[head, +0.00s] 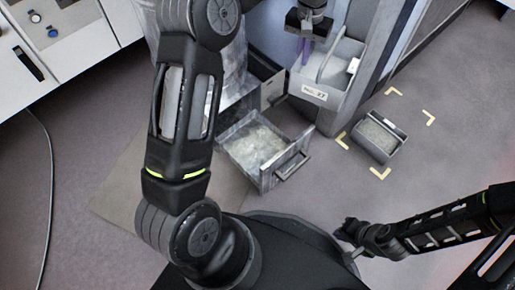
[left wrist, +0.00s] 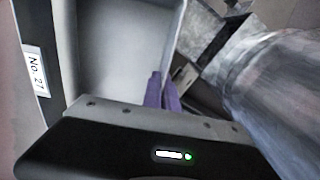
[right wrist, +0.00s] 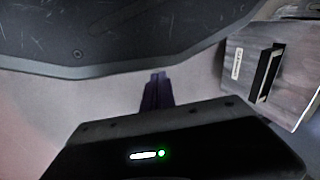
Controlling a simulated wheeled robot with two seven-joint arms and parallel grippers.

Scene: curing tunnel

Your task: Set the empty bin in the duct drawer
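The light grey bin (head: 314,92) labelled No. 27 is at the upper middle of the head view. Its inside looks empty in the left wrist view (left wrist: 115,50). My left gripper (head: 303,48) points down at the bin's rim, its purple fingers (left wrist: 161,90) close together on the side wall. The contact is partly hidden. The open drawer (head: 290,170), with a handle on its front, is below and left of the bin; pale grey material lies on its floor. My right gripper (right wrist: 155,92) has its fingers together, empty, low at the right (head: 350,235).
A second bin (head: 378,150) with grey granular contents stands on the floor inside yellow corner marks (head: 429,117). A tall grey cabinet (head: 375,40) rises behind the labelled bin. A silver duct (left wrist: 280,90) is close on the right in the left wrist view.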

